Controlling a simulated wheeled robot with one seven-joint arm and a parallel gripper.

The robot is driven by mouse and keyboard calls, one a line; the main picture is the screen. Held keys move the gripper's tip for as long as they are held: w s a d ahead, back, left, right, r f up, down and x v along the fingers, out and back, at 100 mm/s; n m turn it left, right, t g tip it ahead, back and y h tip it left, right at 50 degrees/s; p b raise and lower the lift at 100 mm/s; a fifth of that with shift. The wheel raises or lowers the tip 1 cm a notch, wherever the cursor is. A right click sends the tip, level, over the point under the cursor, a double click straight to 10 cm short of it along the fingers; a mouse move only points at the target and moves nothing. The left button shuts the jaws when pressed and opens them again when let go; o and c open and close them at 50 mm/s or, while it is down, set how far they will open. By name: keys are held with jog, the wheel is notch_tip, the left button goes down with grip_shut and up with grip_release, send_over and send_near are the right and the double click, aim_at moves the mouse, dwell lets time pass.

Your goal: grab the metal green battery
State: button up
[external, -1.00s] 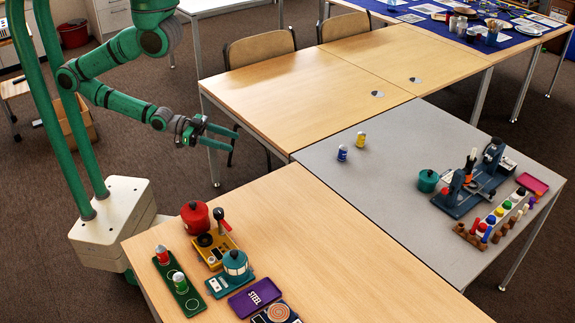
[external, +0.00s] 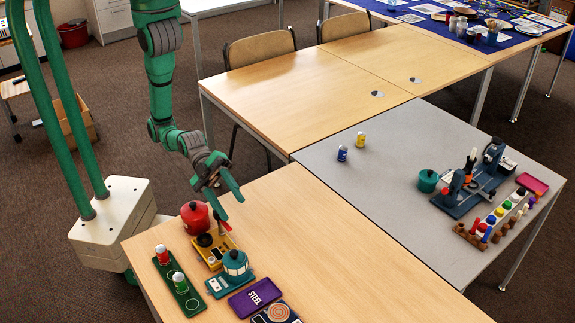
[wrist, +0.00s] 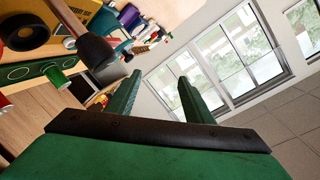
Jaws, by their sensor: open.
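A small green cylinder with a pale end (external: 180,283), which looks like the green battery, stands on a dark green tray (external: 193,303) at the front left of the near wooden table. In the wrist view a green cylinder (wrist: 57,77) shows on a green tray at the left, sideways in the picture. My gripper (external: 226,192) is open and empty, above the table's back left part, behind and to the right of the battery and well apart from it. In the wrist view my two green fingers (wrist: 157,88) are spread with nothing between them.
A red-and-white cylinder (external: 162,256) shares the tray. The table's right part is clear. Blue (external: 342,153) and yellow (external: 361,139) cylinders stand on the grey table.

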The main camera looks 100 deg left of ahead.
jog(key=s+d+r+m+g+h, duration=0.1)
jog(key=s+d+g, duration=0.1)
jog(key=d, duration=0.3)
jog(key=s+d+r+m+g, duration=0.1)
jog(key=s+d, duration=0.2)
jog(key=d, duration=0.2)
jog(key=n+g, duration=0.3)
jog(key=n, duration=0.4)
send_over(178, 274)
jog(key=a, duration=0.2)
notch_tip(178, 274, down, 7)
jog(key=shift+s+d+f, duration=0.1)
jog(key=shift+s+f, duration=0.05)
jog(key=shift+f, duration=0.9)
jog(key=shift+s+f, duration=0.1)
jog(key=shift+f, duration=0.9)
notch_tip(178, 274, down, 3)
jog(key=shift+r, duration=0.2)
jog(key=shift+x, duration=1.1)
jog(key=shift+w+d+f, duration=0.1)
jog(key=shift+d+f, duration=0.2)
jog(key=shift+d, duration=0.1)
grip_shut()
